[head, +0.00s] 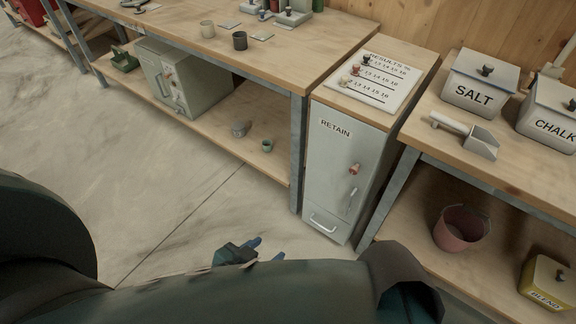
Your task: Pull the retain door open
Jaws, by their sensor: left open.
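The retain door (335,155) is the tall grey front of a narrow cabinet, labelled RETAIN at its top, and it looks shut. A small reddish knob (355,169) sits on its right side. A narrow upright fitting (352,203) is below the knob. A pale bar handle (323,223) is near the bottom of the front. My left gripper (266,250) has blue fingertips spread apart and is empty. It shows to the left of the cabinet's foot, apart from the door and lower in the picture than the knob. My right gripper is not in view.
A results board (376,82) lies on the cabinet top. Left is a bench (290,62) with cups; right is a bench (440,145) with a scoop and salt (481,85) and chalk bins. A bucket (461,230) stands on the right lower shelf. The floor before the cabinet is clear.

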